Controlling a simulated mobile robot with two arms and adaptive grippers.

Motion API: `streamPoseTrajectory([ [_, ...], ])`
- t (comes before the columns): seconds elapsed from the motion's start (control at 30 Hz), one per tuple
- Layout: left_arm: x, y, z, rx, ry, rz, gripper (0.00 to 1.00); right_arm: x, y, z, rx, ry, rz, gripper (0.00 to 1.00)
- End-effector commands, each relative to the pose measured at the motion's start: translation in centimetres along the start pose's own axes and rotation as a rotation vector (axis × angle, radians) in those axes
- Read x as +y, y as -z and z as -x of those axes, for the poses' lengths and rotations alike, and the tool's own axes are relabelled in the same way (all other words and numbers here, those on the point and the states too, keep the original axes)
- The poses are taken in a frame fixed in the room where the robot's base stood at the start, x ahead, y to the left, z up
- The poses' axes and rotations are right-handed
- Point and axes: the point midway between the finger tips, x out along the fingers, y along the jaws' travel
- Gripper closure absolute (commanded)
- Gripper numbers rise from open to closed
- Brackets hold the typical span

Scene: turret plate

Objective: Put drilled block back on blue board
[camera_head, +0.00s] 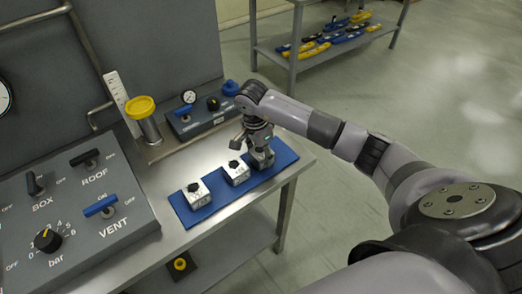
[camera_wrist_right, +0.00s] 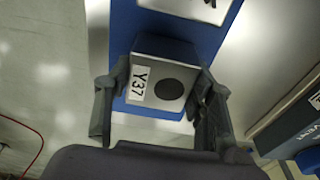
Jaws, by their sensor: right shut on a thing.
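The drilled block (camera_wrist_right: 160,78) is a pale block with a dark round hole and the label "Y37". In the right wrist view it sits between the two fingers of my right gripper (camera_wrist_right: 158,105), which is shut on it. In the head view my right gripper (camera_head: 257,140) points down over the right end of the blue board (camera_head: 213,207). The drilled block (camera_head: 263,159) shows below the fingers there, partly hidden. I cannot tell whether it touches the board. The board (camera_wrist_right: 125,35) lies beneath it in the wrist view. My left gripper is out of view.
Two white blocks with black knobs, a middle one (camera_head: 236,174) and a left one (camera_head: 197,194), stand on the board. A control panel (camera_head: 75,215) is at left. A yellow-topped cylinder (camera_head: 143,115) and small gauge panel (camera_head: 196,117) stand behind. The steel table edge (camera_head: 300,165) is close at right.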

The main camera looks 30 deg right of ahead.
Motion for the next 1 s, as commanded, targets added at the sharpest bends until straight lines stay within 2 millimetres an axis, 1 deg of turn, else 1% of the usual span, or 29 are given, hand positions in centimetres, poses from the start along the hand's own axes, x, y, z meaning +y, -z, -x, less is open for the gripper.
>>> streamPoseTrajectory([
  [0.17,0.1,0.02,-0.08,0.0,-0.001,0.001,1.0,-0.07,0.03,0.07,0.0,0.002,0.0,1.0],
  [0.27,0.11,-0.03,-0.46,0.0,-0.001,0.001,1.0,-0.07,0.0,-0.29,0.001,0.002,0.0,1.0],
  [0.3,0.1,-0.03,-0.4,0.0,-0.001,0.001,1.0,-0.02,-0.01,-0.29,0.001,0.001,0.0,0.49],
  [0.6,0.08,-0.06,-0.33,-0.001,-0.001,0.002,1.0,0.0,-0.02,-0.22,0.001,0.0,0.0,0.3],
  [0.87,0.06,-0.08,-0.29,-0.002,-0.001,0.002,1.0,0.0,-0.02,-0.18,0.0,0.0,0.0,0.3],
  [0.97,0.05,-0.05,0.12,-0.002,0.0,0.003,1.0,0.0,0.01,0.22,0.0,0.0,0.0,0.3],
  [1.0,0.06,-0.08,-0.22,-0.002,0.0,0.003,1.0,-0.08,0.02,0.39,0.0,0.002,0.0,0.3],
])
